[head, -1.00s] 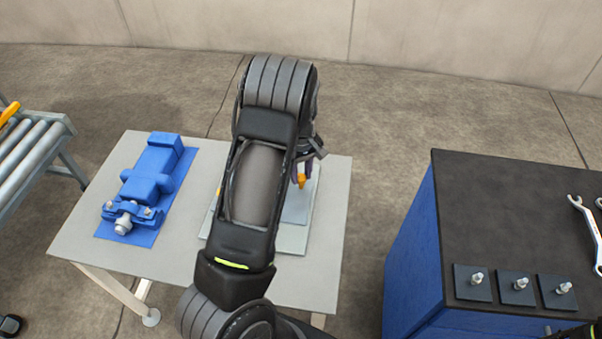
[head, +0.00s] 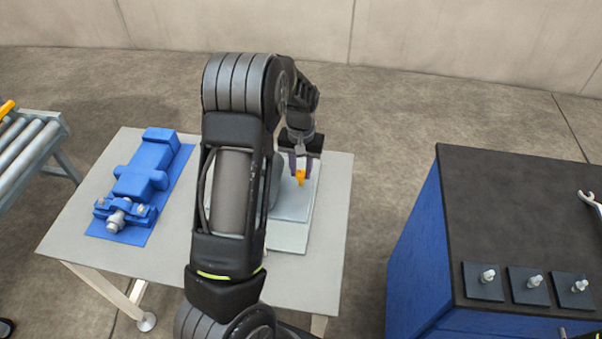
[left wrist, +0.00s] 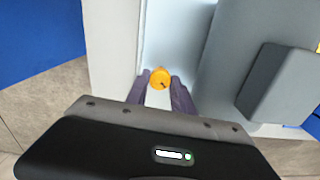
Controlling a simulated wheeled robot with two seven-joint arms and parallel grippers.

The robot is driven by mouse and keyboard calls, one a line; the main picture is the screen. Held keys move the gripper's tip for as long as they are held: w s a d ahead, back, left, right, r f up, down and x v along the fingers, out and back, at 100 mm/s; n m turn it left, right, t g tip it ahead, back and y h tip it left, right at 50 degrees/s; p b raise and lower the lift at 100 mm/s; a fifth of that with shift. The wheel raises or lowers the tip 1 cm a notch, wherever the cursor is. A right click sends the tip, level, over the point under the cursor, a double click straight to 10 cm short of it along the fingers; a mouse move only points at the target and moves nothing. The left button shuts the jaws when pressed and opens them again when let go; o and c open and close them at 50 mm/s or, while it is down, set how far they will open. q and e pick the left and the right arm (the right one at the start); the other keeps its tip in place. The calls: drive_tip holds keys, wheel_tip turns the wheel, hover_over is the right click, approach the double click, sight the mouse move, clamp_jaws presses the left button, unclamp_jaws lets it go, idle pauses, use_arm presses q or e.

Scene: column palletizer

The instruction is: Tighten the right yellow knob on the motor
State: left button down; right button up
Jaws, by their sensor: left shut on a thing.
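The right yellow knob (head: 300,177) is orange-yellow and sits on the right side of the grey motor, by its pale base plate (head: 290,236). It also shows in the left wrist view (left wrist: 160,78). My left gripper (head: 302,172) comes down from above, its purple-grey fingers on either side of the knob and shut on it. The fingers show in the left wrist view (left wrist: 158,88) too. The grey motor body (left wrist: 235,70) is beside the fingers there; in the head view my arm hides most of it. My right gripper is not in view.
A blue machine part (head: 145,175) lies on a blue plate at the table's left. A dark-topped blue cabinet (head: 470,210) stands to the right with several small bolts on square pads and a wrench (head: 590,201). A roller conveyor (head: 30,145) is at far left.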

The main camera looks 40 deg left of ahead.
sight(301, 173)
use_arm(q)
drive_tip(key=m+b, duration=0.2)
drive_tip(key=m, duration=0.2)
drive_tip(key=shift+f+m, duration=0.1)
drive_tip(key=shift+m, duration=0.2)
drive_tip(key=m+b, duration=0.1)
drive_tip(key=m, duration=0.3)
idle(0.3)
drive_tip(key=c, duration=1.1)
unclamp_jaws()
drive_tip(key=shift+r+b, duration=0.25)
drive_tip(key=shift+b, duration=0.05)
wheel_tip(301, 173, up, 8)
drive_tip(key=shift+f+b, duration=0.2)
drive_tip(key=shift+b, duration=0.1)
drive_tip(key=shift+f, duration=0.1)
